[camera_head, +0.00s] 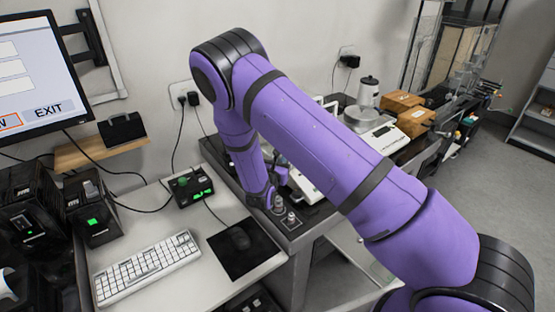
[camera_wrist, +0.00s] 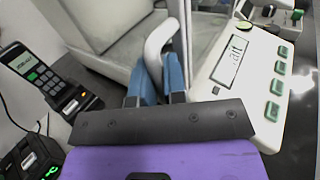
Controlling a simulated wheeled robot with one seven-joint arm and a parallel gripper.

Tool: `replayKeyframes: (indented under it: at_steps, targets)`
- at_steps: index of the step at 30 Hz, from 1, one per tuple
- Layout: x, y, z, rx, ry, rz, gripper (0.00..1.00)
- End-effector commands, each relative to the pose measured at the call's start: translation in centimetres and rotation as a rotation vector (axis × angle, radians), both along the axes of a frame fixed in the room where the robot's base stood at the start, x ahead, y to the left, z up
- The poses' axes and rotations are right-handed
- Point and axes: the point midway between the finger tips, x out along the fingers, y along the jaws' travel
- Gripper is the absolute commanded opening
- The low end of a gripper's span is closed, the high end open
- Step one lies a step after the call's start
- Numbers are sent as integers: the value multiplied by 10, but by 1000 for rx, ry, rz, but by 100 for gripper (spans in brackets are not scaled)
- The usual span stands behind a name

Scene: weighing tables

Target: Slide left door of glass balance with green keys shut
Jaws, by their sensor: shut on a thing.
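The glass balance with green keys (camera_wrist: 255,122) fills the right and upper middle of the wrist view, its display and column of green keys on the right. A white curved handle (camera_wrist: 159,38) of its left door stands between my blue fingertips. My gripper (camera_wrist: 159,78) is shut on that handle. The door's glass and its track are hard to make out, so I cannot tell how far it stands open. In the head view my purple arm covers most of the balance; part of its white body (camera_head: 306,187) shows.
A handheld device with a lit screen (camera_wrist: 22,64) is left of the balance in the wrist view. The head view shows a keyboard (camera_head: 148,266), a black mouse mat (camera_head: 240,255), a control box with green lights (camera_head: 192,190) and another scale (camera_head: 374,142) farther back.

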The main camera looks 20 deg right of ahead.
Motion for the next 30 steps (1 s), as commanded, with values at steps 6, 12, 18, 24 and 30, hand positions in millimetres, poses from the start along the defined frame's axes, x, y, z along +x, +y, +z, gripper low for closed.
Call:
replayKeyframes:
  at_steps: [6, 12, 18, 24, 30]
  targets:
    - [-4, -1, -2, -1, 6, -5, 22]
    - [-3, -1, -2, -1, 5, -4, 22]
    - [-7, 4, -1, -1, 6, -2, 22]
    - [-31, 24, -1, -1, 6, 0, 22]
    - [-61, 47, -2, -1, 6, -1, 22]
